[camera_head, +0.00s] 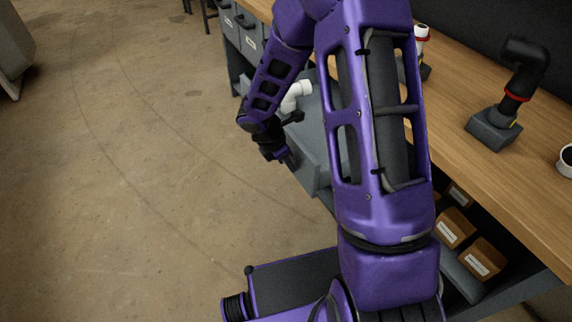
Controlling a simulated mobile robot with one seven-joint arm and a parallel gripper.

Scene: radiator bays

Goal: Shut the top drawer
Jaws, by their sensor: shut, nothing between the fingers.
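A grey drawer (311,172) stands pulled out from under the wooden workbench. A white pipe elbow (296,95) shows at its far side and seems to lie in it. My purple arm crosses in front and hides much of the drawer and the place where it meets the bench. My gripper (289,158) is dark, shut and empty. It points down beside the drawer's outer front end, on its left. I cannot tell whether the fingers touch the drawer.
The workbench (479,172) runs along the right, with a black pipe fitting (508,95) on a grey base. Shut grey drawers (248,42) sit under its far end. Labelled cardboard boxes (453,228) fill a lower shelf. The floor (120,180) at left is clear.

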